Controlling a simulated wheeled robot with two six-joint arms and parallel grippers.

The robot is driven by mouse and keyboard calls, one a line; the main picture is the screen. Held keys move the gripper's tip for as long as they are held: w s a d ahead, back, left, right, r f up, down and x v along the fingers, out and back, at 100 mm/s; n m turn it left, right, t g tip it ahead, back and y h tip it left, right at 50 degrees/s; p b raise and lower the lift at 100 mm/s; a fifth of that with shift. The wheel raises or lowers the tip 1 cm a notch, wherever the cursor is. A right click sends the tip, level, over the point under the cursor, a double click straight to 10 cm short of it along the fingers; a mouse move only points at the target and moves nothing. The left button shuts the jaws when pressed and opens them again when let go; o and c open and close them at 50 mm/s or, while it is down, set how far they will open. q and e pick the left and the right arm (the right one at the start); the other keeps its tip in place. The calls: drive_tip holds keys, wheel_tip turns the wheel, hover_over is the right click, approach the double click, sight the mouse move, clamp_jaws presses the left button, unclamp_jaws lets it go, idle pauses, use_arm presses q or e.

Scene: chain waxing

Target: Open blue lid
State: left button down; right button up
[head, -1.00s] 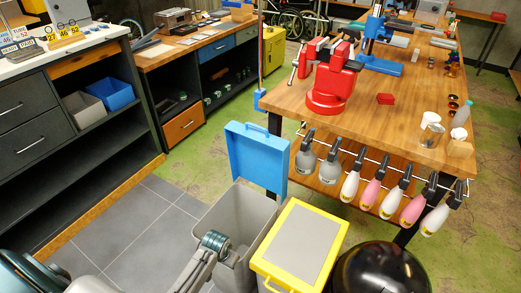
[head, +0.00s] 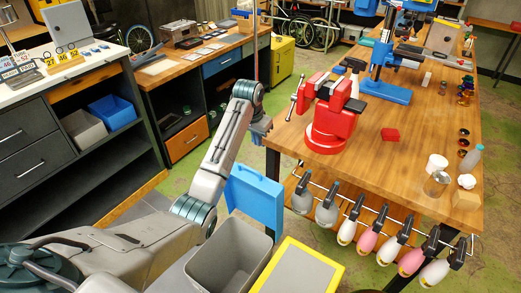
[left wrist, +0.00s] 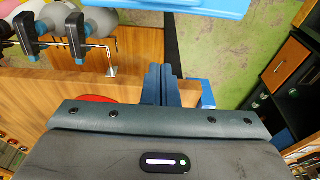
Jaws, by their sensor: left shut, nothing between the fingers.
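The blue lid (head: 255,195) stands raised and nearly upright at the back edge of the open grey bin (head: 228,258). Part of the lid is hidden behind my left arm. A blue edge of the lid (left wrist: 205,8) crosses the top of the left wrist view. My left gripper (head: 258,134) is beyond and above the lid, near the table's left corner, and seems apart from the lid. In the left wrist view its two fingers (left wrist: 162,72) are together with nothing between them. My right gripper is not in view.
A grey-and-yellow lidded bin (head: 338,270) stands right of the open bin. The wooden table (head: 400,150) carries a red vise (head: 332,118); several spray bottles (head: 366,243) hang along its front rail. A blue-footed pole stands near my left gripper. A dark cabinet is at left.

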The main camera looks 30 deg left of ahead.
use_arm(q)
drive_tip(key=f+p, duration=0.2)
drive_tip(key=s+f+p, duration=0.1)
drive_tip(key=f+p, duration=0.1)
drive_tip(key=f, duration=0.1)
drive_tip(key=s+f+p, duration=0.1)
drive_tip(key=f+p, duration=0.1)
drive_tip(key=shift+s+a+f, duration=0.15)
drive_tip(key=shift+s+f, duration=0.05)
drive_tip(key=shift+f, duration=0.15)
drive_tip(key=shift+s, duration=0.35)
drive_tip(key=shift+s+p, duration=0.1)
drive_tip(key=shift+p, duration=0.2)
drive_tip(key=shift+f, duration=0.15)
drive_tip(key=shift+f, duration=0.1)
